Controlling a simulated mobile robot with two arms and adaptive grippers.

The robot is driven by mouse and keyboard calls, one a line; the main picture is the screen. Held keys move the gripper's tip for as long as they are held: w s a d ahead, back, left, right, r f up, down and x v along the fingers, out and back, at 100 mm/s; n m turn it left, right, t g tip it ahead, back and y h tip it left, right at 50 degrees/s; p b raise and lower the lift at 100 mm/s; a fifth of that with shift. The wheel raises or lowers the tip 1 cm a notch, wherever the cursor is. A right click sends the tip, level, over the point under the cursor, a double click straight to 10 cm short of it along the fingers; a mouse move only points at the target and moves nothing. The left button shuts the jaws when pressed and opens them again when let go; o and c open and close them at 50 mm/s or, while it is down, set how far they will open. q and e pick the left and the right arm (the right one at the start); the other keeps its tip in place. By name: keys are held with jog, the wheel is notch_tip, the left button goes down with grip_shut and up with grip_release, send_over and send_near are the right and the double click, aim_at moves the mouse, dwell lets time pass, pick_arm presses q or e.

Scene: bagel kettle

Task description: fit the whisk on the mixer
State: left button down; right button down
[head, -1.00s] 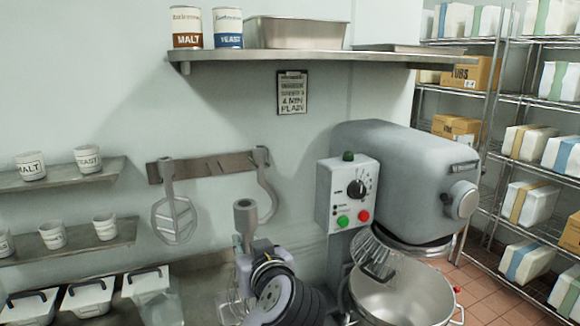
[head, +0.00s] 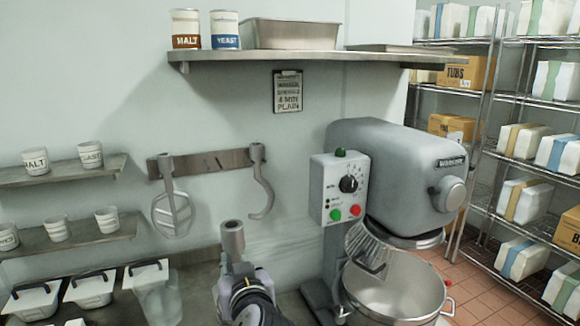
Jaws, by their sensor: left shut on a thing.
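The mixer (head: 395,165) is a large grey machine at the right of centre, with a steel bowl (head: 395,290) below its head. A wire guard (head: 372,243) stands at the bowl's rim. My left gripper (head: 237,275) is low in the middle of the picture, left of the mixer and apart from it. It is shut on the whisk (head: 233,240), whose grey hub sticks up roughly upright above the jaws. The whisk's wires and the fingertips are mostly hidden by my wrist. My right gripper is not in view.
A flat beater (head: 174,214) and a dough hook (head: 262,190) hang on a wall rack (head: 210,162). A shelf (head: 300,55) with cans and a pan is above. Lidded tubs (head: 90,288) stand at lower left. Wire racks (head: 487,155) with packages stand at right.

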pick_arm(q)
jog(key=s+a+f+m+h+b, duration=0.1)
jog(key=s+a+f+m+h, duration=0.1)
jog(key=s+a+f, duration=0.2)
jog(key=s+a+f+m+t+h+b, duration=0.1)
jog(key=s+a+f+m+h, duration=0.1)
jog(key=s+f, duration=0.6)
jog(key=shift+s+a+h+b, duration=0.3)
jog(key=shift+s+a+h, duration=0.3)
jog(key=shift+a, duration=0.6)
jog(key=shift+r, duration=0.15)
